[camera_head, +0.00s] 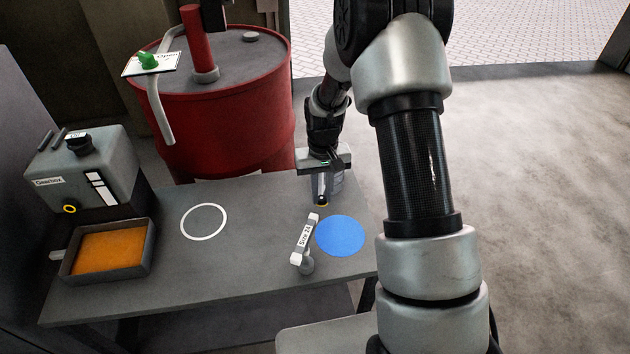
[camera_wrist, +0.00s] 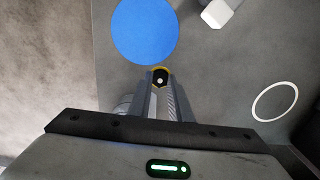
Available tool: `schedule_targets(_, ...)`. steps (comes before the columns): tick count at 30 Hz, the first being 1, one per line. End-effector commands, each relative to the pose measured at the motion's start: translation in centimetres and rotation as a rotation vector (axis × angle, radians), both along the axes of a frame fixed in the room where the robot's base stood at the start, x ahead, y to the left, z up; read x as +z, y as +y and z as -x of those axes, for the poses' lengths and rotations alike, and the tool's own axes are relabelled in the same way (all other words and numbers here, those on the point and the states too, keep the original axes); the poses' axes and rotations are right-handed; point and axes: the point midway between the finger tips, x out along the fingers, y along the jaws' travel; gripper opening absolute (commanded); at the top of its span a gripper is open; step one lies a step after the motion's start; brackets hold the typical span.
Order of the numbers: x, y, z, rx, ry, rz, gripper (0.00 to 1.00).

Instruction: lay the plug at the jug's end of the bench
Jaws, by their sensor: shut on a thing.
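The plug (camera_head: 321,203), a small dark piece with a yellow rim, is held between the fingertips of my gripper (camera_head: 320,190), above the right part of the bench (camera_head: 255,257). In the wrist view the plug (camera_wrist: 160,77) sits at the tips of my gripper (camera_wrist: 160,88), just beside the blue disc in the picture. My gripper is shut on it. A greyish, see-through vessel, perhaps the jug (camera_head: 337,184), stands at the bench's far right, mostly hidden behind my gripper. Part of it shows left of the fingers in the wrist view (camera_wrist: 123,104).
A blue disc (camera_head: 341,236) and a white ring (camera_head: 203,222) mark the bench top. A tool labelled "Size 24" (camera_head: 303,240) stands left of the disc. The gearbox (camera_head: 85,168) and an orange-filled tray (camera_head: 150,250) are at left. A red drum (camera_head: 225,115) stands behind.

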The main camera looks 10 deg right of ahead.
Motion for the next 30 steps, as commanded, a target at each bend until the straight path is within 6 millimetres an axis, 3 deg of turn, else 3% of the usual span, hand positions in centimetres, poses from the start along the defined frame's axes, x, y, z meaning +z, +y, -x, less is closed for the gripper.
schedule_targets(8, -1.9, 0.0, 0.1, 0.002, 0.006, 0.003, 0.0)
schedule_targets(18, -6.0, 0.0, 0.1, 0.002, 0.004, 0.002, 0.0)
schedule_targets(30, -6.6, 0.0, 0.1, 0.002, 0.004, 0.002, 0.0)
